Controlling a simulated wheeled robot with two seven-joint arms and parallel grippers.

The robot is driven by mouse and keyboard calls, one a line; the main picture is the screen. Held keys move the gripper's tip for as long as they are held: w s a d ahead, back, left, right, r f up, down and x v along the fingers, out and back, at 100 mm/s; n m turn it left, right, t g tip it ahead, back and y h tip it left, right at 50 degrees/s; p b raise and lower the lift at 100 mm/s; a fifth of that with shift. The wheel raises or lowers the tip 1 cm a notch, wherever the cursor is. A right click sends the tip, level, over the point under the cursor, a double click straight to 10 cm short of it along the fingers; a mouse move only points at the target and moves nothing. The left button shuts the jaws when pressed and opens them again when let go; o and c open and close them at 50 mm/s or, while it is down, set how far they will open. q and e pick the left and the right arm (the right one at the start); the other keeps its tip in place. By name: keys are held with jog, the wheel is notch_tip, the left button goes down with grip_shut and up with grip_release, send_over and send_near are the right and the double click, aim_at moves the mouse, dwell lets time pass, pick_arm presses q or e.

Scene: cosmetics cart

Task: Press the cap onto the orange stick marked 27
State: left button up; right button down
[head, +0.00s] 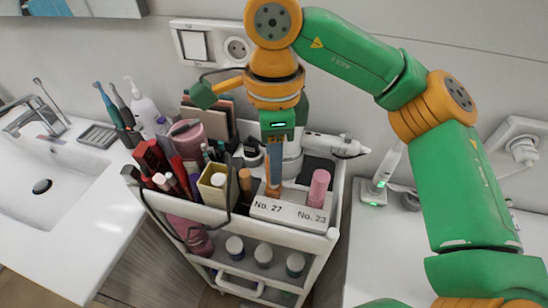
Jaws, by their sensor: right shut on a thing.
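The orange stick (273,189) stands upright in a white holder (285,210), above the label No. 27. My right gripper (274,176) comes down from above, directly over this stick. Its blue-grey fingers are close together and shut on the cap. The cap is mostly hidden between the fingers, and I cannot tell whether it touches or covers the stick's top. A pink stick (319,187) stands in the same holder, above the label No. 23. My left gripper is not in view.
The white cart (334,232) is crowded left of the holder with cosmetics, a pink cup (186,138) and a cream box (213,186). A white hair dryer (330,144) lies behind the holder. Jars (235,248) stand on the lower shelf. A sink (45,180) is at left.

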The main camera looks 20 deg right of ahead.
jog(key=shift+f, duration=0.1)
dwell(0.3)
jog(key=shift+f+b, duration=0.4)
jog(key=shift+f, duration=0.1)
jog(key=shift+c, duration=0.3)
grip_release()
dwell(0.3)
notch_tip(320, 180, up, 8)
jog(key=p, duration=0.7)
jog(key=shift+p, duration=0.35)
